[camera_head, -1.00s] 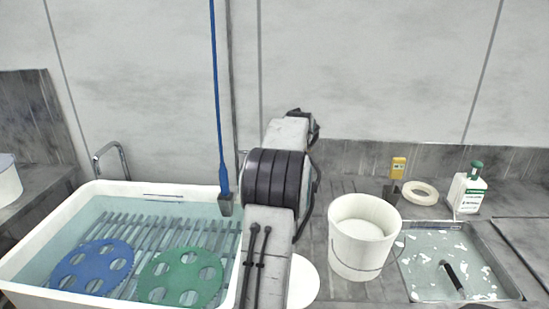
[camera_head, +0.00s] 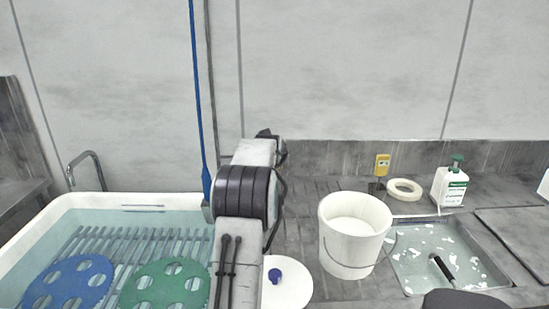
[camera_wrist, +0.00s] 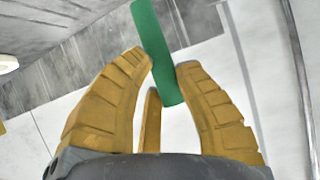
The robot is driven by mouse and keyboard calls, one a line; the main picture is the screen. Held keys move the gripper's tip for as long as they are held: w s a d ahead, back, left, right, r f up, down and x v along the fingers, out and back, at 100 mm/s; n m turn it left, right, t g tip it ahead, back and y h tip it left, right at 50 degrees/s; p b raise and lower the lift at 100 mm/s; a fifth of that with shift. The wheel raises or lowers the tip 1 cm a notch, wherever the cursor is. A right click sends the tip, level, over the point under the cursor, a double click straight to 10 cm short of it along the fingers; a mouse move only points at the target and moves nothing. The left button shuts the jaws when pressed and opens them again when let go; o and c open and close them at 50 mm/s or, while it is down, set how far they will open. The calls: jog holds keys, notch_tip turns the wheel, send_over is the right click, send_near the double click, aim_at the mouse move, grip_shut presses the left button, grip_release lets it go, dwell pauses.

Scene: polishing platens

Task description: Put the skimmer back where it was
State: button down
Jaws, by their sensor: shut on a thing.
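My gripper (camera_wrist: 166,68) is shut on a green handle (camera_wrist: 160,45) between its yellow fingers in the wrist view. The handle leans slightly, its lower end between the fingertips and its top cut off by the frame edge. I take it for the skimmer's handle; no skimmer head shows. In the head view my arm hides the gripper and what it holds. At the right, a sink (camera_head: 400,270) holds water with white flakes, and a short black handle (camera_head: 441,268) leans in it.
A white tub (camera_head: 62,207) holds a blue disc (camera_head: 68,283) and a green disc (camera_head: 170,285). A blue pole (camera_head: 197,90) stands by its right end. A white bucket (camera_head: 345,255), a lid (camera_head: 295,292), a tape roll (camera_head: 404,190), a yellow device (camera_head: 382,163) and a bottle (camera_head: 450,188) sit rightward.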

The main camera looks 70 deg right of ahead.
jog(key=c, duration=1)
grip_release()
jog(key=shift+f, duration=0.1)
jog(key=shift+c, duration=0.2)
jog(key=shift+a, duration=0.1)
jog(key=b+v, duration=0.3)
jog(key=v, duration=0.9)
jog(key=shift+b, duration=0.3)
jog(key=shift+w, duration=0.1)
